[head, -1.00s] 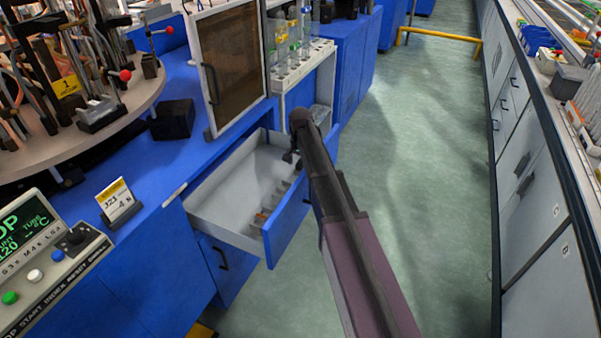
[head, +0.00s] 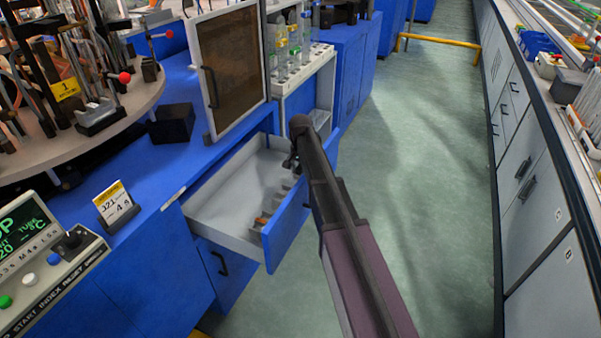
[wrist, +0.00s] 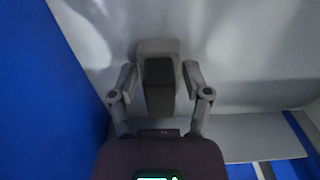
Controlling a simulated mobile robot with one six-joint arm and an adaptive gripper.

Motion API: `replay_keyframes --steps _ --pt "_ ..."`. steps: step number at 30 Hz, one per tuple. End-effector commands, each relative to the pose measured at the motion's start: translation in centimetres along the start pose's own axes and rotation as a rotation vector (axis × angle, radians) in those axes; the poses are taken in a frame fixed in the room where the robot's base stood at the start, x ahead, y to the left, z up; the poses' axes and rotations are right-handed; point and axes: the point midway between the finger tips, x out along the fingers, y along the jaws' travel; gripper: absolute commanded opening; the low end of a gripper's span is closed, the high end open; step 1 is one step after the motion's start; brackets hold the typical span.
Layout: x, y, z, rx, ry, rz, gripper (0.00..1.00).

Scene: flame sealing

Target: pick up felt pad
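In the wrist view, a light grey block with a dark face (wrist: 160,85) stands between the two fingers of my gripper (wrist: 160,72); it may be the felt pad. The fingers are spread and lie close along its two sides. I cannot tell whether they press on it. In the head view, my gripper (head: 290,161) is at the open drawer (head: 222,233), near its right end. The block is too small to make out there.
The drawer has small dividers along its front wall and an orange item (head: 262,219). A framed door panel (head: 229,65) and a bottle rack (head: 300,70) stand above. A blue counter with a control box (head: 45,265) is at left. The aisle floor (head: 430,150) is clear.

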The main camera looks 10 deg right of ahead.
Motion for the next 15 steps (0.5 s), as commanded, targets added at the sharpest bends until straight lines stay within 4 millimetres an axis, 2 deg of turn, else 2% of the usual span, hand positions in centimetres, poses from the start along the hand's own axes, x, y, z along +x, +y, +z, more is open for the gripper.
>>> replay_keyframes --steps 1,4,15 --pt "0.00 0.00 0.00 0.000 0.000 0.000 0.31" --pt "0.00 0.00 0.01 0.000 0.000 0.000 0.02" --pt "-0.07 0.00 0.00 0.000 0.000 0.000 0.00"
